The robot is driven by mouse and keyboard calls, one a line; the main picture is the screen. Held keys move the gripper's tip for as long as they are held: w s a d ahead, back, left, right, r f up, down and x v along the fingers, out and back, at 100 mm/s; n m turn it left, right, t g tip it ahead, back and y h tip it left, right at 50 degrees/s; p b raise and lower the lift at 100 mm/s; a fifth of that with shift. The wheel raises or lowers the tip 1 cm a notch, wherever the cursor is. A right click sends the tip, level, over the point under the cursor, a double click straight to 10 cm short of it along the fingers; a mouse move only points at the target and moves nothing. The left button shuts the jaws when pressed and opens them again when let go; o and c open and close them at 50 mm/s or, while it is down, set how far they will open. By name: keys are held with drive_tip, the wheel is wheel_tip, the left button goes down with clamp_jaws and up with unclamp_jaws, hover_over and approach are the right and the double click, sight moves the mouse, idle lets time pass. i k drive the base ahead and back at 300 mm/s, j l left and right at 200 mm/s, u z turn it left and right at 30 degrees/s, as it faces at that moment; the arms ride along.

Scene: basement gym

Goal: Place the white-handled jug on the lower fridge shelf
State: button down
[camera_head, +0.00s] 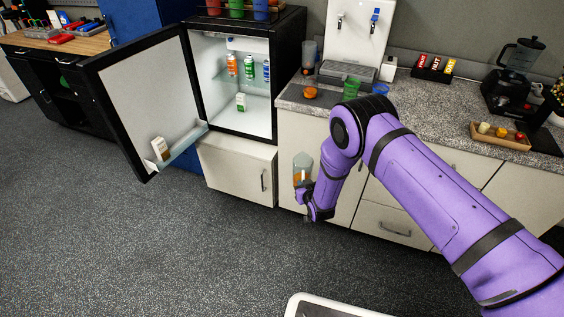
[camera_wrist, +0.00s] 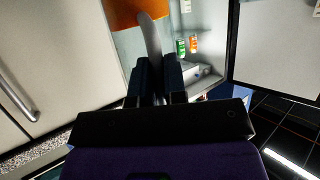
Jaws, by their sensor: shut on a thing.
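My gripper (camera_head: 312,200) is low in front of the counter's cabinets, shut on the handle of the jug (camera_head: 301,165). The jug looks clear, with orange contents, and seems roughly upright. In the wrist view, the pale handle (camera_wrist: 151,40) runs between the fingers (camera_wrist: 158,75), and the orange contents (camera_wrist: 135,12) show above it. The fridge (camera_head: 288,70) stands open, left of and beyond the jug. Several bottles (camera_head: 249,67) stand on its upper shelf. A green-and-white carton (camera_head: 241,102) stands on the lower shelf (camera_head: 257,119), with bare room beside it.
The open fridge door (camera_head: 138,100) swings out left, with a carton (camera_head: 160,148) in its bin. A closed white cabinet (camera_head: 225,172) is below the fridge. The counter (camera_head: 420,95) holds a cup, a dispenser and a coffee maker. The floor in front is clear.

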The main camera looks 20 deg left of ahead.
sight(255, 118)
drive_tip(key=i+j, duration=0.35)
drive_tip(key=j, duration=0.15)
drive_tip(key=i+j, duration=0.35)
drive_tip(key=j, duration=0.2)
drive_tip(key=i+j+u, duration=0.1)
drive_tip(key=i+j, duration=0.3)
drive_tip(key=j+z, duration=0.35)
drive_tip(key=j, duration=0.55)
drive_tip(key=j+z, duration=0.4)
drive_tip(key=j, duration=0.5)
drive_tip(key=k, duration=0.05)
